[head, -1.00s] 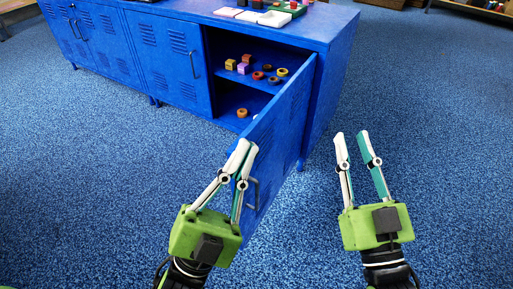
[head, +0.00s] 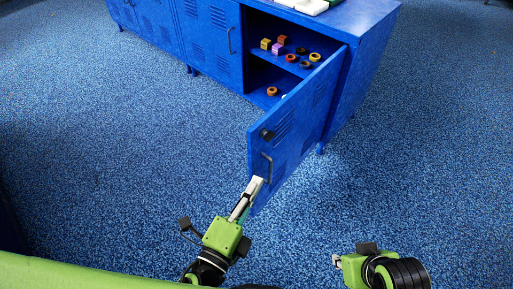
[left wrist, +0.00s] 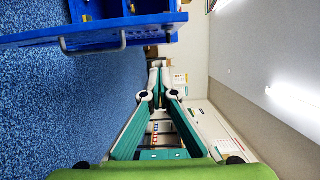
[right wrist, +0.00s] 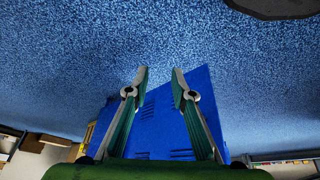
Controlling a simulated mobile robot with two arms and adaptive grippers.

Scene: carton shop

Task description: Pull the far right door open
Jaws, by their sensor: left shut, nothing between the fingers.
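The far right door (head: 300,115) of the blue cabinet stands wide open and swings out toward me.
The open compartment (head: 262,72) holds several small rings and blocks on its shelves. Another closed door (head: 212,40) is to its left. White trays (head: 302,5) lie on the cabinet top. The blue carpet (head: 110,150) is clear around the cabinet.

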